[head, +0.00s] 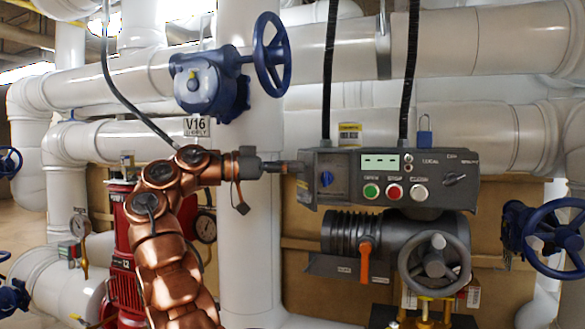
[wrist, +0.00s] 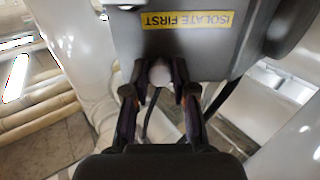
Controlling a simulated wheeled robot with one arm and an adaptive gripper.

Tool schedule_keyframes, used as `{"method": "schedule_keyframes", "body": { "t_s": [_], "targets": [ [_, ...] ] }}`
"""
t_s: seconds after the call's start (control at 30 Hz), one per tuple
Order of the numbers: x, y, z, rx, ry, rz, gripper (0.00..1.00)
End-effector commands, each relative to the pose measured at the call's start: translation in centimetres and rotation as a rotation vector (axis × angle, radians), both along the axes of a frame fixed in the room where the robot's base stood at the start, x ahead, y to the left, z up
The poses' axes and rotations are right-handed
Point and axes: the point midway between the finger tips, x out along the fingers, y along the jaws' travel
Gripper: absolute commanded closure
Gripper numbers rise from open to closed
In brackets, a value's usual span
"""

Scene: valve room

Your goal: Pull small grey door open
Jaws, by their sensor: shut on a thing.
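A dark grey control box (head: 390,180) hangs on the pipes right of centre in the head view. My gripper (head: 290,167) reaches its left end from the left. In the wrist view, a grey face (wrist: 205,45) with a yellow upside-down "ISOLATE FIRST" label (wrist: 190,20) fills the top; it seems to be the small grey door, though its seams and hinge do not show. My gripper (wrist: 161,82) is shut on a small round pale knob (wrist: 160,74) at the face's lower edge. The knob is hidden in the head view.
A grey handwheel (head: 434,264) and an orange lever (head: 366,262) sit below the box. A blue handwheel valve (head: 205,85) is above my arm. A red pump (head: 122,250) and gauges stand at the left. White pipes surround everything.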

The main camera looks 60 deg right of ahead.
Motion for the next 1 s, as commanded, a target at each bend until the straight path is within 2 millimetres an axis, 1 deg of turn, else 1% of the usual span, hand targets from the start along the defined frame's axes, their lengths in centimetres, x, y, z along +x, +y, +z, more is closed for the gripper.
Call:
{"method": "schedule_keyframes", "body": {
  "t_s": [0.27, 0.3, 0.53, 1.0],
  "targets": [
    [0.09, 0.01, -0.15, 0.003, 0.0, 0.002, 1.0],
    [0.08, 0.0, -0.15, 0.003, 0.0, 0.002, 0.72],
    [0.01, -0.04, -0.09, 0.001, 0.0, 0.0, 0.49],
    [-0.05, -0.1, -0.03, 0.001, -0.001, 0.0, 0.49]
  ]
}}
